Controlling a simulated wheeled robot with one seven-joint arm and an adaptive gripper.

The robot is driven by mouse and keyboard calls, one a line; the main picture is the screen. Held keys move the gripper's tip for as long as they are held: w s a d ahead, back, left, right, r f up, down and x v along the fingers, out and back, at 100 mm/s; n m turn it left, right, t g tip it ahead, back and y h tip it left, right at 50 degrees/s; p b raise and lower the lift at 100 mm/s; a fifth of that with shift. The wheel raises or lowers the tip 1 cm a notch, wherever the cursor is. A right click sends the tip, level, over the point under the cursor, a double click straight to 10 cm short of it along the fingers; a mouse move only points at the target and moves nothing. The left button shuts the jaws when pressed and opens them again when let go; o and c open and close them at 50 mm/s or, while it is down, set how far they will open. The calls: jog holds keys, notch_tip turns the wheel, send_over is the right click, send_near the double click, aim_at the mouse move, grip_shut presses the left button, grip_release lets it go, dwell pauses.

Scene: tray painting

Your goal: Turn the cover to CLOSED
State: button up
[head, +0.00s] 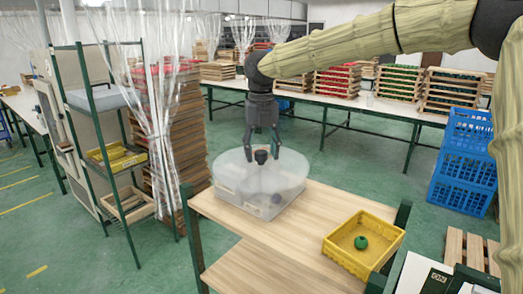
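A round translucent cover (235,178) stands on the near wooden table, left of the middle of the head view. A small dark knob (261,157) sits on its top. My gripper (262,156) points down over the knob, with its fingers spread to either side of it. The fingers look open and do not appear to touch the knob. Inside or behind the cloudy wall, pale box-like shapes and a small purplish thing (277,198) show faintly. I cannot make out any CLOSED marking or the cover's turn.
A yellow crate (338,262) holding a green round thing (361,243) stands at the right of the wooden table (310,215). Blue crates (462,180) are stacked at right. A green-framed shelf rack (92,110) and clear curtains stand at left. The tabletop between cover and crate is clear.

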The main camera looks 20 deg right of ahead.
aim_at(262, 151)
jog(key=shift+a+r, duration=0.1)
notch_tip(262, 151, up, 12)
dwell(0.7)
jog(key=shift+f, duration=0.25)
